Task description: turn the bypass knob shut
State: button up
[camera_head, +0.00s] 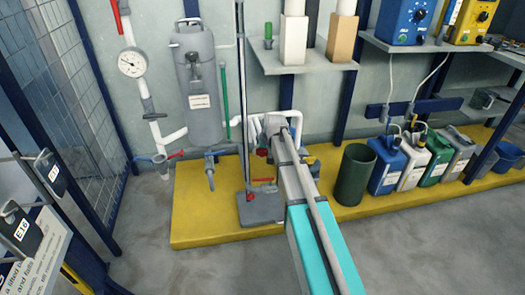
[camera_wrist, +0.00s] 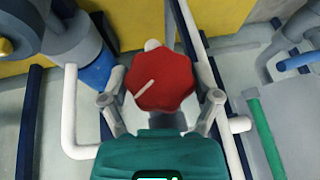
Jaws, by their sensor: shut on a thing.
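A red lobed knob (camera_wrist: 160,82) with a pale pointer line fills the middle of the wrist view. The line slants from lower left to upper right. My gripper (camera_wrist: 161,94) is shut on this knob, with one finger on its left side and one on its right. No label on the knob can be read. In the head view my gripper (camera_head: 270,128) is at the far end of my arm, in front of the wall above the yellow platform. My arm and wrist mostly hide the knob there.
A grey filter tank (camera_head: 198,95) and white piping with a gauge (camera_head: 132,62) are to the left. A dark green bin (camera_head: 354,176) and several jugs stand on the yellow platform (camera_head: 200,220) to the right. A shelf (camera_head: 300,62) overhangs my wrist. The grey floor in front is clear.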

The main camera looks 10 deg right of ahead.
jog(key=n+h+b, duration=0.1)
jog(key=h, duration=0.4)
jog(key=shift+a+f, duration=0.15)
jog(key=n+h+b, duration=0.1)
jog(key=h+b, duration=0.2)
jog(key=shift+f+h, duration=0.1)
jog(key=shift+h, duration=0.3)
jog(key=shift+h+b, duration=0.55)
jog(key=shift+h, duration=0.05)
jog(key=shift+r, duration=0.2)
jog(key=o, duration=0.9)
jog(key=shift+o, duration=0.2)
jog(key=shift+s, duration=0.1)
